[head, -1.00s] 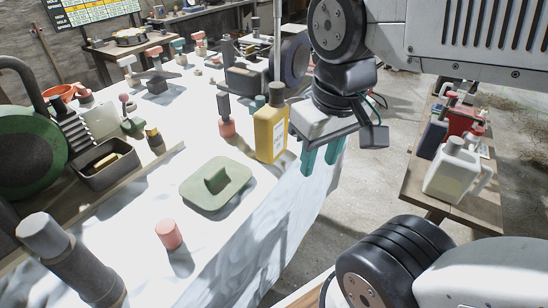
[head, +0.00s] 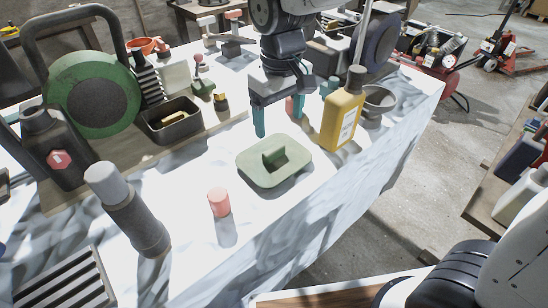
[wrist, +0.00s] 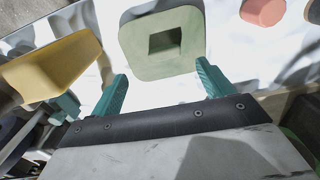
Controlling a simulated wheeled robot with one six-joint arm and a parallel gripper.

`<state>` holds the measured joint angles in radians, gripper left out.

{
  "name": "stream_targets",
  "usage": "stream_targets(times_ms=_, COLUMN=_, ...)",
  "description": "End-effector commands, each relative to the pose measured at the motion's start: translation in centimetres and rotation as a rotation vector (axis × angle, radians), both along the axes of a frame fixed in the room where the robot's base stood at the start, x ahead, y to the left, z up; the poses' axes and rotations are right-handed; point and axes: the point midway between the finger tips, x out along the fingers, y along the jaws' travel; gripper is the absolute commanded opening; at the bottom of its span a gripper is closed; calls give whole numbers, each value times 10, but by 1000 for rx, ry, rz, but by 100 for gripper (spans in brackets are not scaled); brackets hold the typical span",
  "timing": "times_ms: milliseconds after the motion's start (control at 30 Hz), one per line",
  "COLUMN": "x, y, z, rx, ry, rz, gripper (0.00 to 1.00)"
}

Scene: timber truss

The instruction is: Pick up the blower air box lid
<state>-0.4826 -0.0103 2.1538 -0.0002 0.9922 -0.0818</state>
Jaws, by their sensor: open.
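The blower air box lid looks to be the green rounded-square plate (head: 290,172) with a raised block handle, lying flat on the white-covered table. It also shows in the wrist view (wrist: 140,50), at the top between the fingers. My gripper (head: 279,122) has teal fingers pointing down and stands above the table, just behind the lid in the head view. In the wrist view my gripper (wrist: 160,90) is open with nothing between its fingers, and the lid lies beyond the fingertips.
A yellow bottle (head: 343,112) stands close to the right of the lid. A small pink cylinder (head: 219,202) stands to its left front. A dark tray (head: 172,122) and a green round machine (head: 95,90) are at the left. The table surface in front of the lid is clear.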

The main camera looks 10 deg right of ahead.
Motion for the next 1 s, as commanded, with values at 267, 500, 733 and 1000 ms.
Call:
stream_targets(times_ms=267, x=6, y=16, z=-27, rx=-4, ry=7, rz=31, gripper=80)
stream_targets(times_ms=500, x=6, y=12, z=-57, rx=-5, ry=9, rz=29, gripper=80)
stream_targets(times_ms=733, x=7, y=11, z=-85, rx=-4, ry=7, rz=30, gripper=80)
stream_targets(times_ms=1000, x=7, y=11, z=-87, rx=-2, ry=5, rz=30, gripper=80)
